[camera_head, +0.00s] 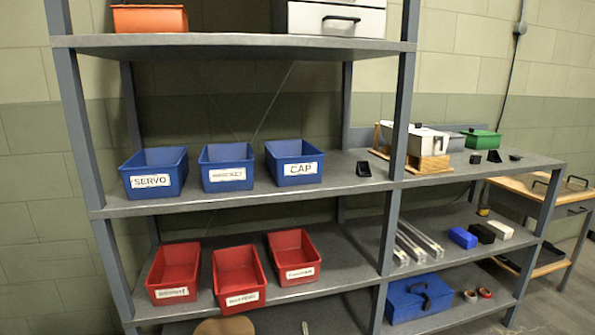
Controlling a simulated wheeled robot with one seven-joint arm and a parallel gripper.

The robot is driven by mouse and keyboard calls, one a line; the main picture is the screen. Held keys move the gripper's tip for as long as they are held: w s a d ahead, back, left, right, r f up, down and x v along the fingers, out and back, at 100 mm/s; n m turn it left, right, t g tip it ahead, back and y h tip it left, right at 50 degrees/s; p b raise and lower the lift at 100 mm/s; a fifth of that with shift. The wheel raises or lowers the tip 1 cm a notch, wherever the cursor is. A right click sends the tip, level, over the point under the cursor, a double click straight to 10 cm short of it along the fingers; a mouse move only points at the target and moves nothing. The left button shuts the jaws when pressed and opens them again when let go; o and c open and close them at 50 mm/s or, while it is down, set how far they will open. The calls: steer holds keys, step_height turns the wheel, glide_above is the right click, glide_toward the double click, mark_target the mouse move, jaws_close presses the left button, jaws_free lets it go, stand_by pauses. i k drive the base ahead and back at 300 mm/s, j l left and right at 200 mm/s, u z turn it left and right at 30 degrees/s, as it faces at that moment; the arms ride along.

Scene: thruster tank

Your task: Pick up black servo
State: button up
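Several small black pieces are in view, and I cannot tell for sure which is the black servo. One black angled piece (363,168) stands on the middle shelf, right of the blue bin labelled CAP (294,162). Others sit on the right shelf at the same level: a black piece (475,158), another (493,156) and a flat one (515,157). A black block (482,233) lies on the lower right shelf between a blue block (462,238) and a white block (499,230). The blue bin labelled SERVO (154,173) looks empty. My gripper is not in view.
Shelf posts (402,95) stand between the sections. A blue bin (226,167) and red bins (238,279) line the left shelves. A white box on a wooden base (428,142), a green box (482,140), clear rails (420,241) and a blue case (418,297) are right.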

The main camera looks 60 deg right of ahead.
mark_target(474, 159)
steer(key=k+l, duration=0.15)
steer(key=l, duration=0.25)
steer(key=k+l, duration=0.15)
steer(key=l, duration=0.25)
steer(key=k+l, duration=0.1)
steer(key=l, duration=0.25)
steer(key=k+l, duration=0.15)
steer(key=l, duration=0.25)
steer(key=k+l, duration=0.15)
steer(key=l, duration=0.25)
steer(key=k+l, duration=0.15)
steer(key=l, duration=0.25)
steer(key=z, duration=0.05)
